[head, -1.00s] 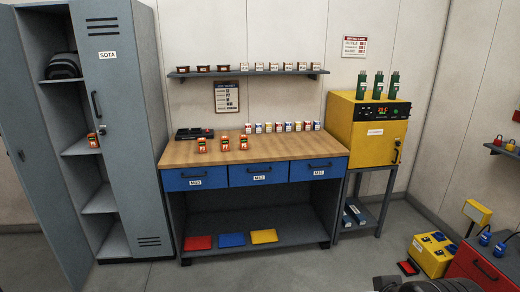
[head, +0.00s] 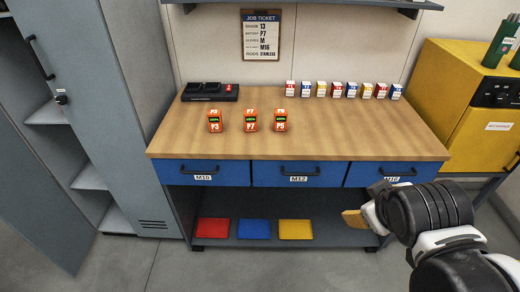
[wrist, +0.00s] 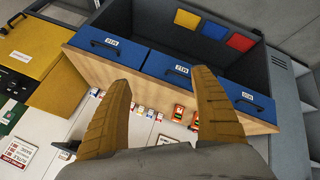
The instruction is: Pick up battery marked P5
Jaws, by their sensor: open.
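Three orange batteries stand in a row on the wooden workbench (head: 330,136). The left one is marked P3 (head: 214,121) and the middle one P7 (head: 250,121). The mark on the right battery (head: 281,121) is too small to read surely; it may be P5. In the upside-down wrist view, orange batteries (wrist: 176,113) show between and beside the fingers, partly hidden by one finger. My gripper (head: 354,218) is in front of the bench's right part, apart from the batteries. The wrist view shows its two tan fingers (wrist: 160,92) spread, with nothing between them.
A black charger (head: 210,92) sits at the bench's back left, several small coloured boxes (head: 336,90) at the back right. A shelf (head: 330,4) hangs above. A grey locker (head: 128,120) stands left, a yellow cabinet (head: 462,110) right. The bench front is clear.

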